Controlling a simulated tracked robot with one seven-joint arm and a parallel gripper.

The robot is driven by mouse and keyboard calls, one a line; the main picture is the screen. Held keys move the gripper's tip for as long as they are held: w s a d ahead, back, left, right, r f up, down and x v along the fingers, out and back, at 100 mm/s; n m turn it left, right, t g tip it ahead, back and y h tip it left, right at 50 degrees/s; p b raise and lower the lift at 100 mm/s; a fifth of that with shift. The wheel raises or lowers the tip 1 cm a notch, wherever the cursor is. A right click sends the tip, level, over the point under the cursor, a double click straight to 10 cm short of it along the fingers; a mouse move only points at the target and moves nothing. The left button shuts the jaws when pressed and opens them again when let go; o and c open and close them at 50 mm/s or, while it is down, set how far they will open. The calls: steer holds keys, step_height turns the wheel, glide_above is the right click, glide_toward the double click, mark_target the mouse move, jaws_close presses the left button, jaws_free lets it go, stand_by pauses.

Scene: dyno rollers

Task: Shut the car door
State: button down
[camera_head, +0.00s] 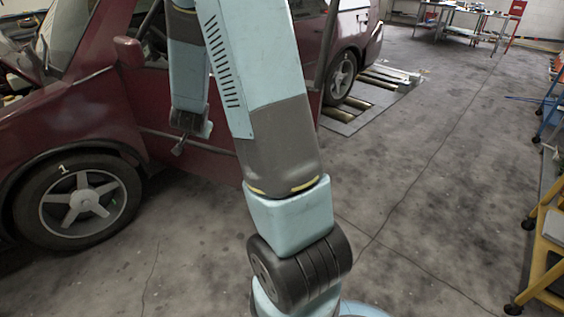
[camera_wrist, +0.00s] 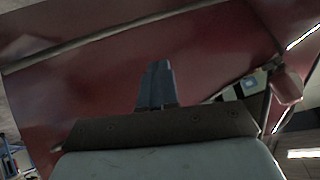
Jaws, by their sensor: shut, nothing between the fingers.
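The dark red car (camera_head: 60,125) stands at the left of the head view. Its door (camera_head: 218,162) stands open, angled out from the body, with its lower part partly hidden behind my arm. My gripper (camera_head: 179,148) is shut and empty in front of the door's outer panel. In the wrist view my gripper's fingers (camera_wrist: 154,85) are together and point at the broad red door panel (camera_wrist: 215,50). I cannot tell whether they touch it. The side mirror (camera_wrist: 288,85) shows at the right of that view.
The front wheel (camera_head: 84,203) is at lower left, and the rear wheel (camera_head: 342,76) is by the floor rollers (camera_head: 362,97). A yellow stepped cart (camera_head: 548,245) stands at the right edge. A workbench (camera_head: 462,12) is at the back. The middle floor is clear.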

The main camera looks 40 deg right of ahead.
steer(key=s+d+f+m+g+h, duration=0.1)
steer(key=d+f+m+h, duration=0.15)
steer(key=d+f, duration=0.4)
steer(key=s+d+f+m+h, duration=0.1)
steer(key=d+f+h, duration=0.3)
steer(key=f, duration=0.5)
steer(key=s+d+f+n+h, duration=0.1)
steer(key=s+d+f+h, duration=0.6)
steer(key=s+f, duration=0.3)
steer(key=x, duration=1.3)
steer(key=shift+s+r, duration=0.2)
steer(key=shift+s, duration=0.05)
steer(key=shift+d, duration=0.1)
